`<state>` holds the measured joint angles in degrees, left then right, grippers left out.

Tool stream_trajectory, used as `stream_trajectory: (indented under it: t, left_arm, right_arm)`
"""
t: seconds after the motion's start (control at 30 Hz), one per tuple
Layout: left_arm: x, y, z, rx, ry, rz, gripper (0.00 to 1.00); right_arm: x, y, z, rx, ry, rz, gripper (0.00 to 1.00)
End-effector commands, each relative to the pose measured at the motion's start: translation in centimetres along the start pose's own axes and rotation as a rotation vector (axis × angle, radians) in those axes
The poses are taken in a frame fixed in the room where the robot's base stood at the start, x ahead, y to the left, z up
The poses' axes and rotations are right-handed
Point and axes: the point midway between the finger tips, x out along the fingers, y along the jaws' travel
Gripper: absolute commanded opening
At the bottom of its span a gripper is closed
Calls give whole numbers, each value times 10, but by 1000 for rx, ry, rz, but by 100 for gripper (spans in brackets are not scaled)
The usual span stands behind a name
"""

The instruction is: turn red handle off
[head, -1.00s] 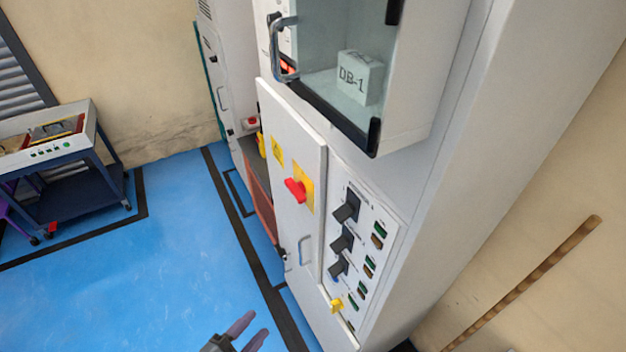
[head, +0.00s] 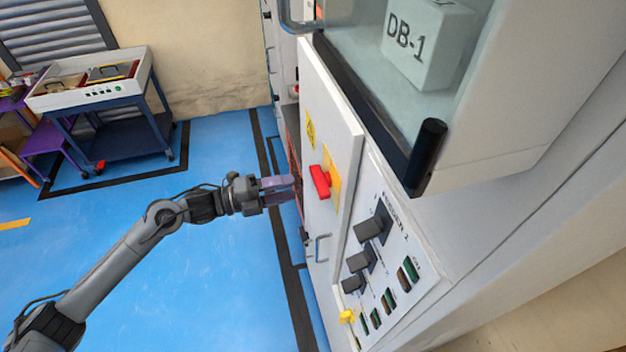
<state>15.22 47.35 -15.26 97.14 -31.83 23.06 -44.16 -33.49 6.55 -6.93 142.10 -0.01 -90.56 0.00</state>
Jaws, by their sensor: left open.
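The red handle (head: 320,181) sits on a yellow plate (head: 334,187) on the front door of the white cabinet (head: 340,130). It is tilted, running from upper left to lower right. My left gripper (head: 292,188) is just left of the red handle, its purple fingers pointing at the door. It is open and appears empty, and I see no contact with the handle. The fingers overlap each other in this view. My right gripper is not in view.
A metal door handle (head: 321,247) is below the red handle. A glass-fronted box juts out above. A cart (head: 95,95) stands far left. The blue floor is clear.

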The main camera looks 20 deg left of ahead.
Motion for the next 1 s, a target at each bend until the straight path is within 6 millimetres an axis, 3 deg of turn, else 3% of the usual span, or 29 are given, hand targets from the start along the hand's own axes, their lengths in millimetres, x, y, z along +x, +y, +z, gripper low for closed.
stream_trajectory:
  t: [0.2,0.4,0.87,1.0]
  left_arm:
    - [37,-4,-1,-2,2,-3,47]
    - [60,-2,0,-1,0,-1,47]
    - [71,0,-1,0,2,0,47]
    - [71,0,-1,-1,1,0,30]
  right_arm:
    - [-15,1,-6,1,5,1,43]
    - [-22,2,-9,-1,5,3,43]
    - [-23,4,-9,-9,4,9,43]
    - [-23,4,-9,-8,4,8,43]
